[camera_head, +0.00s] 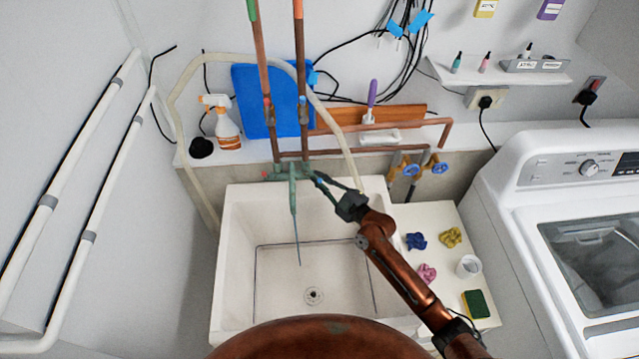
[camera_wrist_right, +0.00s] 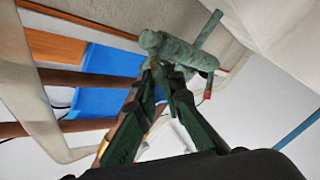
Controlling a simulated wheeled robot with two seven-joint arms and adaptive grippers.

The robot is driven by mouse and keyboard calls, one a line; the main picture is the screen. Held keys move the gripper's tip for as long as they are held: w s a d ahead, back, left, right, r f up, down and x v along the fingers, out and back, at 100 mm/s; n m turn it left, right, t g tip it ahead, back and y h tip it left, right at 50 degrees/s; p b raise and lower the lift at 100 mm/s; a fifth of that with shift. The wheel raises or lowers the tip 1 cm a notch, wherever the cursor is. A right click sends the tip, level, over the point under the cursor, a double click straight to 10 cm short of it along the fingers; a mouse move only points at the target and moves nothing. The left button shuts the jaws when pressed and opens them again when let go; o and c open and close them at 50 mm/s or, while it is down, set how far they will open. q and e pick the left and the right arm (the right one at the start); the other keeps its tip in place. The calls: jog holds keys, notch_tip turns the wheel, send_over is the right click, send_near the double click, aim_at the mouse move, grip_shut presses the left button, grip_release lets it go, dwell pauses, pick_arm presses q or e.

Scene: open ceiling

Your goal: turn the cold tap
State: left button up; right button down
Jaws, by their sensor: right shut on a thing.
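The green, weathered tap (camera_head: 292,178) is on the back wall above the white sink (camera_head: 232,235). It has a red mark at its left end, and its spout points down over the basin. A thin bluish line runs from the spout's end towards the basin; I cannot tell if it is water. My right gripper (camera_head: 318,177) reaches in from the right and is shut at the tap's right end, where the cold handle is mostly hidden by the fingers. In the right wrist view the fingers (camera_wrist_right: 163,75) close against the tap body (camera_wrist_right: 178,48). My left gripper is out of view.
Copper pipes (camera_head: 262,60) rise behind the tap, before a blue board (camera_head: 245,95). A spray bottle (camera_head: 226,128) stands on the left ledge. Cloths, a white cup (camera_head: 468,266) and a sponge (camera_head: 475,304) lie right of the sink, beside a washing machine (camera_head: 540,150).

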jog(key=shift+d, duration=0.1)
dwell(0.3)
jog(key=c, duration=2)
grip_release()
jog(key=v, duration=1.2)
